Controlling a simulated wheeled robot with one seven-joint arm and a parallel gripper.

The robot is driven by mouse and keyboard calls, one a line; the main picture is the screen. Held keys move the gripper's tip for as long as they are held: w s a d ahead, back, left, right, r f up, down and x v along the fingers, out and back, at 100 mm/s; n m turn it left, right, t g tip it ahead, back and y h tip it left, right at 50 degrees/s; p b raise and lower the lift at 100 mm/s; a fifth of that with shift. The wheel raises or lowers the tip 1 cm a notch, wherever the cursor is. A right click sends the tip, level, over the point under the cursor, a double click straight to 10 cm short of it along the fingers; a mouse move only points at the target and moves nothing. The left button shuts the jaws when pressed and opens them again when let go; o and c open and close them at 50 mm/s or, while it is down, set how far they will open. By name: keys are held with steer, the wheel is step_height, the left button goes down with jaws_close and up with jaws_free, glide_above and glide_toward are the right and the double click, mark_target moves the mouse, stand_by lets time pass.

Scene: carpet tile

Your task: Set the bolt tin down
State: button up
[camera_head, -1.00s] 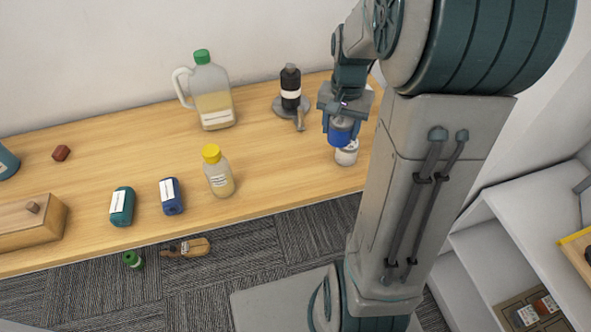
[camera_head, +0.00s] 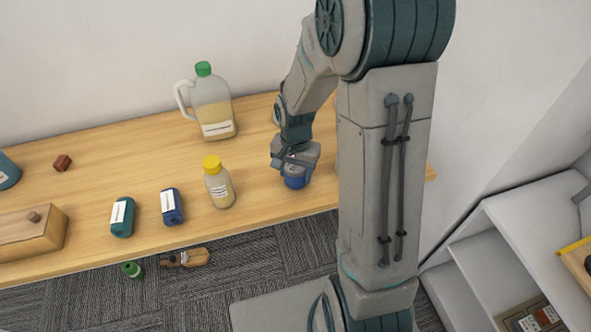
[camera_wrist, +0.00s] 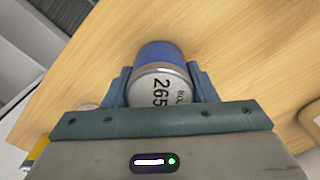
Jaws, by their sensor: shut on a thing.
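The bolt tin (camera_head: 296,178) is a small blue can with a pale grey part. In the wrist view the tin (camera_wrist: 160,58) sits between the two fingers of my gripper (camera_wrist: 163,85), with the printed number 265 on its pale part. My gripper (camera_head: 295,158) is shut on it, over the front right part of the wooden bench top (camera_head: 265,130). The tin is low over the wood or touching it; I cannot tell which.
A yellow-capped bottle (camera_head: 219,184) stands left of the tin, with a green-capped jug (camera_head: 212,105) behind. Blue (camera_head: 171,207) and teal (camera_head: 122,217) containers are further left. A bottle (camera_head: 188,258) lies on the carpet. My arm hides the bench's right part.

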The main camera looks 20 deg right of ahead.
steer(key=shift+f, duration=0.2)
steer(key=o, duration=1.1)
steer(key=shift+r, duration=0.1)
steer(key=shift+o, duration=0.2)
steer(key=shift+r, duration=0.1)
step_height(320, 180, up, 11)
steer(key=shift+r, duration=0.1)
steer(key=shift+s+r+p, duration=0.15)
steer(key=shift+r+p, duration=0.15)
steer(key=shift+r, duration=0.3)
steer(key=s+r+n+t, duration=0.1)
steer(key=s+r+n, duration=0.1)
steer(key=s, duration=0.5)
steer(key=s+r+n+t, duration=0.1)
steer(key=s+r+n, duration=0.2)
steer(key=s+n, duration=0.2)
steer(key=shift+s+r+t, duration=0.2)
steer(key=shift+s+t, duration=0.2)
steer(key=shift+s, duration=0.45)
